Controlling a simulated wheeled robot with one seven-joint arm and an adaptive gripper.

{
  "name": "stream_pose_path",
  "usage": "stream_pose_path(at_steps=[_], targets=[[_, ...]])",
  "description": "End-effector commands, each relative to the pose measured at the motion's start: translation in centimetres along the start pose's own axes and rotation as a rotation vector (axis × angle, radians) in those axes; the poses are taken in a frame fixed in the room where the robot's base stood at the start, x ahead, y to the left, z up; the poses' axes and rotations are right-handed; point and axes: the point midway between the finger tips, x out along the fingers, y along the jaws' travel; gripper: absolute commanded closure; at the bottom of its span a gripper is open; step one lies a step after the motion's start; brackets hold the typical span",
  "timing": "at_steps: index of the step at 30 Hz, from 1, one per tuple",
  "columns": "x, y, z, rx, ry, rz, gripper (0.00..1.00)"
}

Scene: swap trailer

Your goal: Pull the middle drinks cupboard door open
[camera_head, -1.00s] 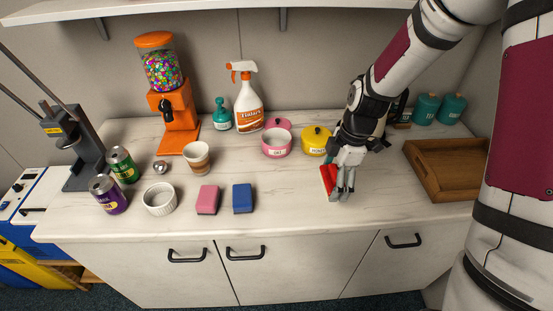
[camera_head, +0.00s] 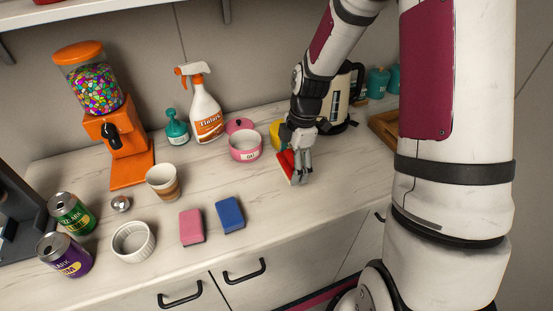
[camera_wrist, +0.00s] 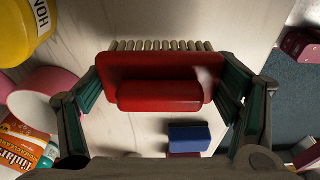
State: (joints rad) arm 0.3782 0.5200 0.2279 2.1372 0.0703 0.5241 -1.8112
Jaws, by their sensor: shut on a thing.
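The middle cupboard door (camera_head: 290,273) under the counter is closed in the head view. Its black bar handle (camera_head: 245,271) is near its upper left corner. My gripper (camera_head: 298,168) is above the counter's right part, away from the handle. It is shut on a red brush (camera_head: 285,167) with pale bristles. In the wrist view the brush (camera_wrist: 160,85) spans between the two fingers of the gripper (camera_wrist: 165,80). No door handle can be made out in the wrist view.
The counter (camera_head: 275,208) holds a blue sponge (camera_head: 230,214), a pink sponge (camera_head: 191,226), a white ramekin (camera_head: 133,243), cans, a cup and a spray bottle (camera_head: 206,112). Neighbouring doors have black handles (camera_head: 180,296). A kettle (camera_head: 340,100) stands behind my gripper.

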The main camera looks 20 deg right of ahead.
Motion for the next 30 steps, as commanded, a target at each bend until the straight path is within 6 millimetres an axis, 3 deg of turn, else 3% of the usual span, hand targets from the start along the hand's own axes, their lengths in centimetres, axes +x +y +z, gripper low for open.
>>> stream_pose_path(at_steps=[3, 6, 14, 21, 30], targets=[[0.4, 2.7, -0.5, -0.003, 0.000, 0.001, 0.44], [0.5, 4.2, -0.6, -0.001, 0.000, 0.001, 0.44], [0.8, 6.4, -0.9, -0.001, 0.000, 0.001, 0.44], [3.9, 6.1, -0.4, 0.001, 0.000, -0.002, 0.44], [4.2, 6.2, -0.3, 0.000, 0.000, 0.001, 0.44]])
